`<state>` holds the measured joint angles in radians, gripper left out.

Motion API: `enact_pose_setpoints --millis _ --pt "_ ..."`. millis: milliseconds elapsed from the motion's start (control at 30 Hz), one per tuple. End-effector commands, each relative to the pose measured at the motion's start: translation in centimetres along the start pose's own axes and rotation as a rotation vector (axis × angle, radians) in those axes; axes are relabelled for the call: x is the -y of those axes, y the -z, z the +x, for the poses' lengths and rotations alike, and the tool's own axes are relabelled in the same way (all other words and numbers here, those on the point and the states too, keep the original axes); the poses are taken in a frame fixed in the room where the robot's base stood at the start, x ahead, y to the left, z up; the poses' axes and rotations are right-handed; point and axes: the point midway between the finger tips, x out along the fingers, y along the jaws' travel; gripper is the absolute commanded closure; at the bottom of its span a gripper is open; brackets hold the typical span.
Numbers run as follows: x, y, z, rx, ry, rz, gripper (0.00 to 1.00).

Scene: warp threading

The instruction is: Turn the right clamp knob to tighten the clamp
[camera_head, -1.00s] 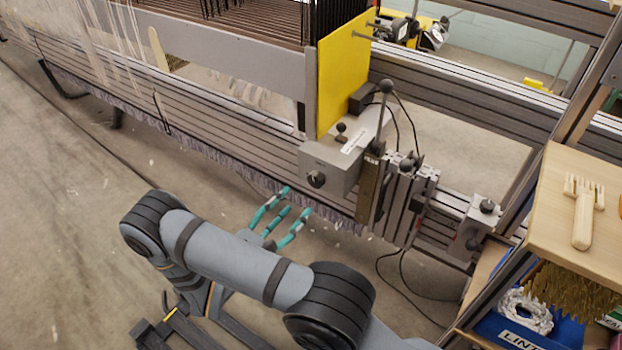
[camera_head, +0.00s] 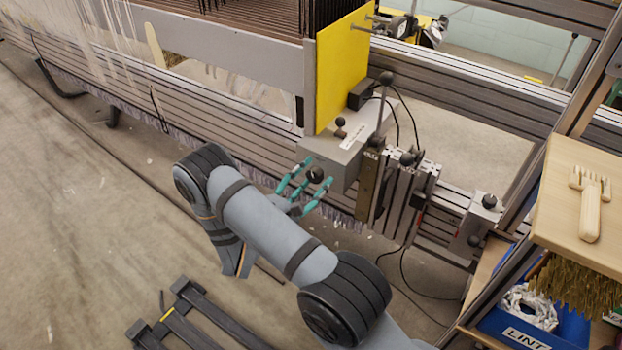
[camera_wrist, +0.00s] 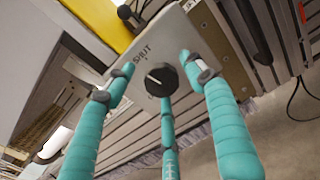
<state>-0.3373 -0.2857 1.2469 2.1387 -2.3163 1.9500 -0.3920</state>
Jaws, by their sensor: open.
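A black round knob (camera_wrist: 161,79) with a white pointer line sits on the face of a grey clamp box (camera_wrist: 150,125). The word SHUT is printed on the box beside it. In the head view the knob (camera_head: 316,174) is at the front of the box (camera_head: 345,162), partly hidden by my fingers. My gripper (camera_head: 303,178) has three teal fingers, spread open in front of the box. In the wrist view the open gripper (camera_wrist: 160,76) has its fingertips around the knob, two at the sides and one below. I cannot tell whether they touch it.
A yellow panel (camera_head: 340,70) stands behind the box. A tall ball-topped lever (camera_head: 385,105) and metal brackets (camera_head: 405,185) rise just right of it. Black cables (camera_head: 402,270) hang below. A wooden shelf (camera_head: 565,215) with a comb-like tool (camera_head: 591,205) is at the right. Open floor lies left.

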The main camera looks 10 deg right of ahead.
Motion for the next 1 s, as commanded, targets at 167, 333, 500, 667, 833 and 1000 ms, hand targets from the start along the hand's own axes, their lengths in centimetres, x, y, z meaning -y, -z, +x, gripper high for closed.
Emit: enact_pose_setpoints --millis 167,333,500,667,833,1000 --pt "-0.01 0.00 -0.03 0.000 0.000 0.000 0.54" --pt "-0.01 0.01 -0.04 0.000 0.000 0.000 0.64" --pt "0.02 -0.04 -0.04 0.001 0.001 0.001 0.74" --pt "0.06 -0.09 -0.04 0.003 0.003 0.002 0.84" --pt "0.10 -0.18 -0.03 0.004 0.004 0.007 0.89" --pt "0.11 -0.36 0.00 0.005 0.003 0.080 0.89"
